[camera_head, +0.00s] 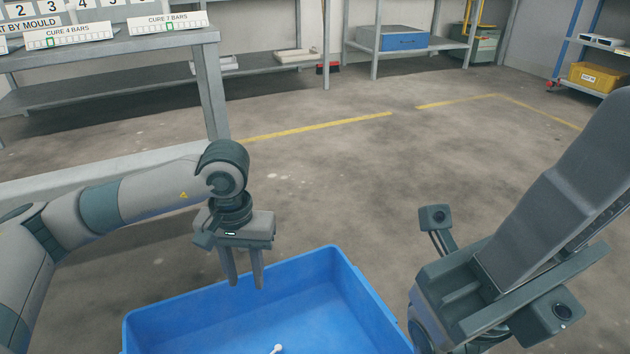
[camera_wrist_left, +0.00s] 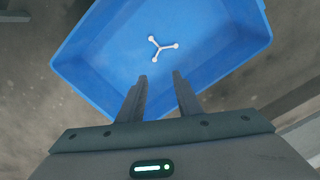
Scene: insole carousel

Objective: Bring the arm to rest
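My left gripper (camera_head: 246,284) hangs fingers-down over the back left rim of a blue bin. In the left wrist view its two fingers (camera_wrist_left: 162,80) stand apart with nothing between them. My right arm comes in from the right edge, and its gripper's fingers are not visible in the head view.
The blue bin (camera_head: 352,281) stands on the floor in front of me. A small white three-armed piece (camera_wrist_left: 161,47) lies on its bottom. A grey bench (camera_head: 207,85) with labelled strips stands at the left. Shelves line the back wall. The middle floor is clear.

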